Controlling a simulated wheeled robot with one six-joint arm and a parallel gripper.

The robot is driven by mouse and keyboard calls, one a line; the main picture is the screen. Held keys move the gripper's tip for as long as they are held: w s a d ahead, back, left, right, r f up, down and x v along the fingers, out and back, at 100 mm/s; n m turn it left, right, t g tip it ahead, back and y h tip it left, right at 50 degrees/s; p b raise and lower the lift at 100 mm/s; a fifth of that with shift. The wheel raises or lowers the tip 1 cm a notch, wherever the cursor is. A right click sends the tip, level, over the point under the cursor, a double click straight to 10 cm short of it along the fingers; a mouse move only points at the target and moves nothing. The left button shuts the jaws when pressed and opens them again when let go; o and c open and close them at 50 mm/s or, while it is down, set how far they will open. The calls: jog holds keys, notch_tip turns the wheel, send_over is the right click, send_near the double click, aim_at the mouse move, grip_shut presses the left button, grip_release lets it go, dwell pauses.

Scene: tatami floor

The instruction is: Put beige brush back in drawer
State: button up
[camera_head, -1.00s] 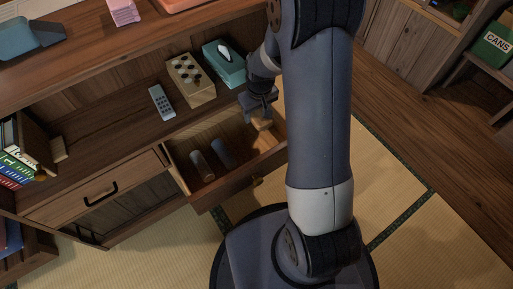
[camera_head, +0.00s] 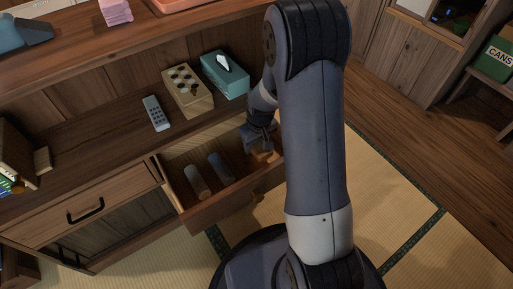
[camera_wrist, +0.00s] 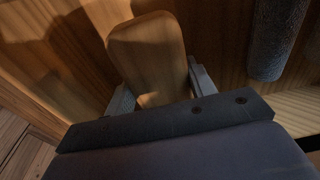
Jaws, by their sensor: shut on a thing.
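The beige brush (camera_wrist: 148,55) is between the two fingers of my gripper (camera_wrist: 160,95) in the wrist view, and the gripper is shut on it. In the head view my gripper (camera_head: 262,145) is low at the right end of the open drawer (camera_head: 222,207), with the brush (camera_head: 262,156) just under it. The brush is inside the drawer's outline; I cannot tell whether it touches the drawer floor. A grey-blue roll (camera_head: 221,167) and a beige-grey roll (camera_head: 197,180) lie in the drawer to the left. The grey-blue one also shows in the wrist view (camera_wrist: 275,40).
On the shelf above the drawer are a remote (camera_head: 156,113), a box with dark round spots (camera_head: 187,92) and a teal tissue box (camera_head: 224,74). A closed drawer (camera_head: 90,205) is at left. Open tatami (camera_head: 400,190) lies right.

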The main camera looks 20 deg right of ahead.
aim_at(259, 144)
jog(key=shift+f, duration=0.6)
jog(key=shift+f, duration=0.2)
jog(key=o, duration=1)
jog(key=shift+r, duration=0.15)
jog(key=r+p, duration=0.1)
jog(key=r, duration=0.3)
jog(key=s+r+p, duration=0.1)
jog(key=r+p, duration=0.1)
jog(key=r, duration=0.2)
jog(key=r+p, duration=0.1)
jog(key=r, duration=0.3)
jog(key=shift+s+d, duration=0.2)
jog(key=shift+d, duration=0.05)
